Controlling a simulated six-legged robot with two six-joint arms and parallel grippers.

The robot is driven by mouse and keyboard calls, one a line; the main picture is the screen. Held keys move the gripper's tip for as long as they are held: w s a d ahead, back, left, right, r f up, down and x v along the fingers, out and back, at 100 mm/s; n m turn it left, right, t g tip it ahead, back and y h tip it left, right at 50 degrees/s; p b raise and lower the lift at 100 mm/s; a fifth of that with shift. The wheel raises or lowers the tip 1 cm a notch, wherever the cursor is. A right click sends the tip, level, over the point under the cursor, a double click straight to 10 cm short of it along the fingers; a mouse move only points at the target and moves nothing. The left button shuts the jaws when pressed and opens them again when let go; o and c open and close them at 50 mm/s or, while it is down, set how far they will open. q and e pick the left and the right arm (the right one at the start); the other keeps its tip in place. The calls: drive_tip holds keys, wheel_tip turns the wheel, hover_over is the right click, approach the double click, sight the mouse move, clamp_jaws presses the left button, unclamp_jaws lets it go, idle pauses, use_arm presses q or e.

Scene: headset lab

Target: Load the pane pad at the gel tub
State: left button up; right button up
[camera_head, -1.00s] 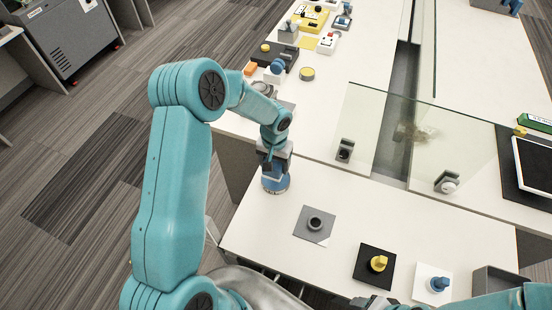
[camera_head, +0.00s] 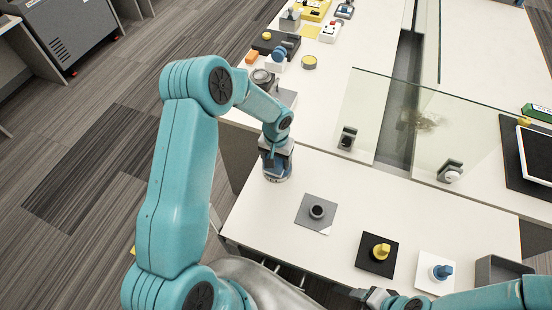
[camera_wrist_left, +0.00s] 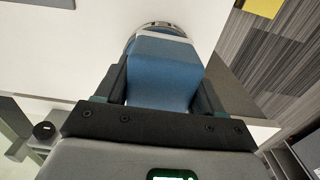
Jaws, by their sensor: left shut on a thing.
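The pane pad (camera_head: 277,178) stands upright on the white table's left edge, a blue block on a round grey base. In the left wrist view its blue block (camera_wrist_left: 160,68) fills the space between the fingers. My left gripper (camera_head: 277,166) is shut on this block from above and hides most of it. A round tub with a yellow top (camera_head: 309,62), perhaps the gel tub, stands farther back on the table, apart from the pad. My right gripper (camera_head: 370,296) is at the bottom edge, small and partly cut off; its jaws are unclear.
A glass pane (camera_head: 390,105) with a brownish smudge (camera_head: 425,121) stands across the table, held by clamps (camera_head: 347,138). Grey (camera_head: 308,222), black (camera_head: 363,259) and white (camera_head: 424,281) plates with knobs lie in front. Several devices line the back left.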

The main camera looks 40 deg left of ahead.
use_arm(q)
drive_tip(key=shift+s, duration=0.1)
drive_tip(key=shift+f, duration=0.15)
drive_tip(key=shift+b, duration=0.3)
drive_tip(key=shift+f, duration=0.25)
drive_tip(key=shift+f+b, duration=0.2)
drive_tip(key=shift+b, duration=0.5)
idle(1.7)
wheel_tip(320, 180, up, 2)
drive_tip(key=shift+p, duration=0.55)
drive_tip(key=shift+r+p, duration=1.1)
drive_tip(key=shift+r, duration=1.5)
